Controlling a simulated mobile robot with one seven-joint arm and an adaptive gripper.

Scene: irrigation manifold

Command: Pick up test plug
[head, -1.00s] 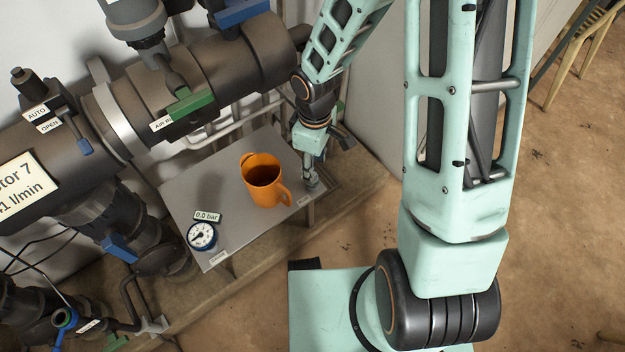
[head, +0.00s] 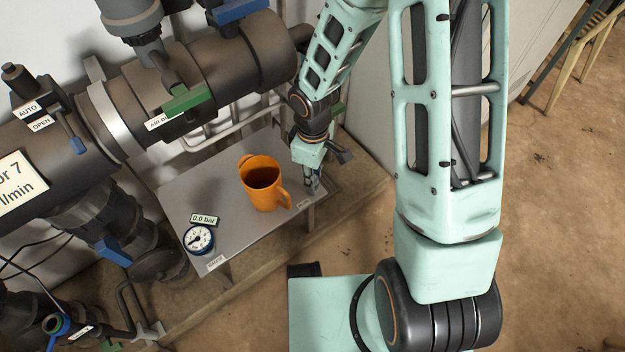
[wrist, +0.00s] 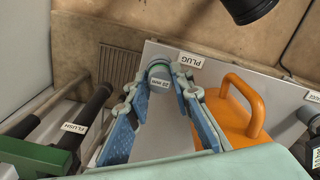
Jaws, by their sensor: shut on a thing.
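The test plug (wrist: 159,71) is a grey round piece with a small white label, seen in the wrist view between my fingertips. My gripper (wrist: 160,88) is shut on it, one blue-padded finger on each side. In the head view my gripper (head: 311,185) points down at the right end of the grey shelf (head: 235,215), just right of the orange mug. There the plug is mostly hidden by the fingers. Whether it touches the shelf I cannot tell. A tag reading PLUG (wrist: 190,60) lies on the shelf edge beside it.
The orange mug (head: 262,186) stands close to my gripper, its handle toward it. A pressure gauge (head: 199,239) with a 0.0 bar tag is at the shelf's front left. Thick dark pipes with a green valve handle (head: 186,98) run above and behind the shelf.

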